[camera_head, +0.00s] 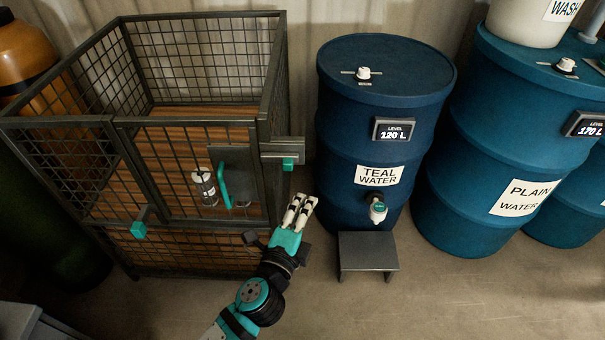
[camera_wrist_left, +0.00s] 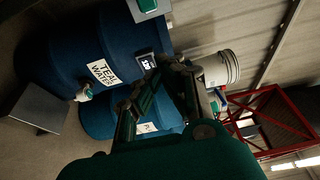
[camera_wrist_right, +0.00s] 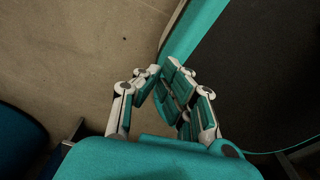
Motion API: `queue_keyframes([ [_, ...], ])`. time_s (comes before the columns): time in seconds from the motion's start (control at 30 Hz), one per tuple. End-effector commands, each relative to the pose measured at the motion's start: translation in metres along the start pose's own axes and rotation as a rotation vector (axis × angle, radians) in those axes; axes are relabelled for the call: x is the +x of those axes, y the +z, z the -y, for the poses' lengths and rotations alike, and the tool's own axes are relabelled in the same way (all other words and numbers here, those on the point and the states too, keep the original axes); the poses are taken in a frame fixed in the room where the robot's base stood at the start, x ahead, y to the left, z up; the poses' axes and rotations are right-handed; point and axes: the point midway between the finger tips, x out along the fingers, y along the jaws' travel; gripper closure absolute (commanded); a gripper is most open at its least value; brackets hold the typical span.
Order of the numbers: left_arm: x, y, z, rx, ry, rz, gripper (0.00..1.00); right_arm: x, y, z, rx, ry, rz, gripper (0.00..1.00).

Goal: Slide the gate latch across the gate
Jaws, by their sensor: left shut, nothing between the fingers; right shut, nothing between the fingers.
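The gate (camera_head: 180,150) is a dark mesh panel in the front of a metal cage, with a grey plate and a teal pull handle (camera_head: 223,186). It looks closed. The gate latch (camera_head: 283,148) is a grey bar at the gate's right edge, sticking out to the right past the corner post, with a teal knob (camera_head: 288,164) under it. My left gripper (camera_head: 302,207) is shut and empty, below and slightly right of the knob, apart from it. A teal block at the top of the left wrist view (camera_wrist_left: 148,6) may be this knob. My right gripper (camera_wrist_right: 160,73) is shut and empty, outside the head view.
A grey canister (camera_head: 204,187) stands behind the mesh. A teal block (camera_head: 139,230) sits at the cage's lower front left. The Teal Water barrel (camera_head: 350,150) stands right of the latch, with a low grey stand (camera_head: 367,252) before it. Floor between cage and stand is narrow.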

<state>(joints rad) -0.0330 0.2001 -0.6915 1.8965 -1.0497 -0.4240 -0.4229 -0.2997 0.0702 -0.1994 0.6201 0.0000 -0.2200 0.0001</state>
Motion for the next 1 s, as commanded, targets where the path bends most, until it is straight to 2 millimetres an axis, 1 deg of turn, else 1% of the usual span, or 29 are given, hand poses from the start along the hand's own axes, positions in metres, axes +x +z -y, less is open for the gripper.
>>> queue_keyframes([
  [0.17, 0.010, 0.000, 0.001, 0.000, -0.001, 0.000, 1.00, -0.002, 0.000, -0.001, -0.001, 0.001, 0.000, 1.00],
  [0.27, 0.025, 0.000, 0.002, 0.000, -0.001, 0.001, 1.00, -0.004, 0.001, -0.003, -0.003, 0.004, 0.001, 1.00],
  [0.5, 0.077, 0.000, 0.001, -0.001, -0.001, 0.000, 1.00, -0.007, 0.001, -0.008, -0.005, 0.009, 0.002, 1.00],
  [0.63, 0.103, 0.000, 0.001, -0.002, -0.001, 0.001, 1.00, -0.006, 0.002, -0.009, -0.006, 0.010, 0.003, 1.00],
  [0.7, 0.097, 0.014, 0.001, 0.002, 0.003, 0.002, 1.00, -0.012, 0.001, -0.009, -0.006, 0.010, 0.003, 1.00],
  [0.8, 0.091, 0.026, 0.000, 0.001, 0.003, 0.001, 1.00, -0.015, 0.001, -0.011, -0.006, 0.012, 0.003, 1.00],
  [0.9, 0.089, 0.033, 0.000, -0.001, 0.002, 0.001, 1.00, -0.016, 0.001, -0.011, -0.007, 0.012, 0.003, 1.00],
  [1.0, 0.087, 0.037, -0.001, -0.002, 0.001, 0.000, 1.00, -0.016, 0.001, -0.011, -0.006, 0.012, 0.003, 1.00],
])
